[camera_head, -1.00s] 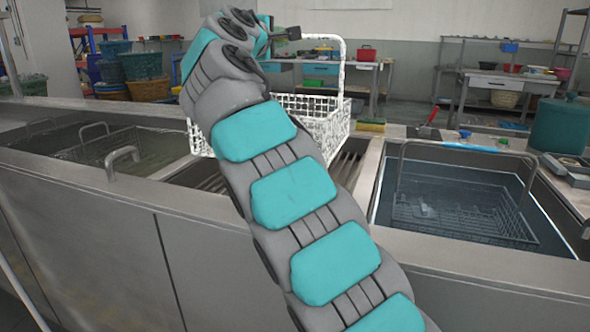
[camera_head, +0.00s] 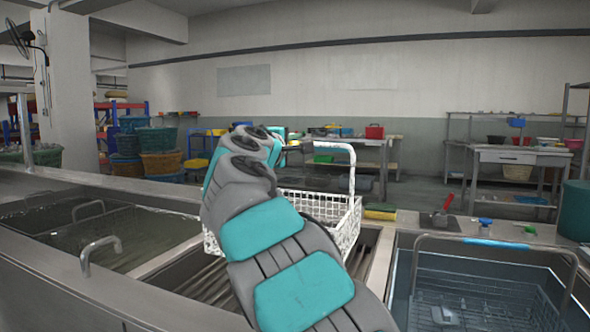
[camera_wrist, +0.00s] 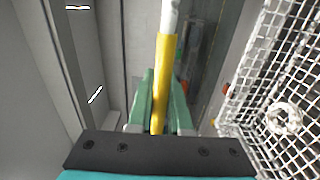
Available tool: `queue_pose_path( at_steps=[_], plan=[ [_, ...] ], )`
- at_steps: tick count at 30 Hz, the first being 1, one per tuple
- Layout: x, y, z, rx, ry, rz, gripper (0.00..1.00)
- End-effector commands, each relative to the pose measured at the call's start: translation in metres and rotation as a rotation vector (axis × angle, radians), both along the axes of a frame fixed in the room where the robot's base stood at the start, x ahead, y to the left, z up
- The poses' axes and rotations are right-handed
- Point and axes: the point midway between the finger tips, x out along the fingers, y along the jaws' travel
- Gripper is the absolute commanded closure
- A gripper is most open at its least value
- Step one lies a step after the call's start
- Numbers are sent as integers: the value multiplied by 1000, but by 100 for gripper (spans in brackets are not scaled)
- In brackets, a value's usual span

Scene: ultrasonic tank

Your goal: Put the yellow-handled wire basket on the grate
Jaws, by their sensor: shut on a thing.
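The white wire basket (camera_head: 345,225) shows behind my arm in the head view, over the middle bay with the slatted grate (camera_head: 215,282). Its tall handle stands up; the yellow grip (camera_wrist: 165,65) shows in the wrist view. My gripper (camera_wrist: 160,115) is shut on this yellow grip, its green fingers on either side. In the wrist view the basket's mesh (camera_wrist: 285,75) fills the right side. My arm hides part of the basket and its underside, so I cannot tell whether it touches the grate.
Right of the grate is a water-filled tank with a blue-handled basket (camera_head: 480,243). A left tank holds another basket under murky water (camera_head: 120,228). Metal rims divide the bays. A sponge (camera_head: 380,212) and a red-handled tool (camera_head: 443,213) lie on the back ledge.

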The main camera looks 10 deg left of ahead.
Motion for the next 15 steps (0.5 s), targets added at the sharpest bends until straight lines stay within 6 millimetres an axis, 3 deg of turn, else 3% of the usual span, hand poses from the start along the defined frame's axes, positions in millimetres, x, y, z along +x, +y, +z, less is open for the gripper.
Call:
queue_pose_path(
  at_steps=[4,11,15],
  plan=[
    [0,-1,-17,0,-1,-1,100],
    [0,-1,-22,1,-3,-1,100],
    [0,-1,-36,0,-2,0,100]
  ],
)
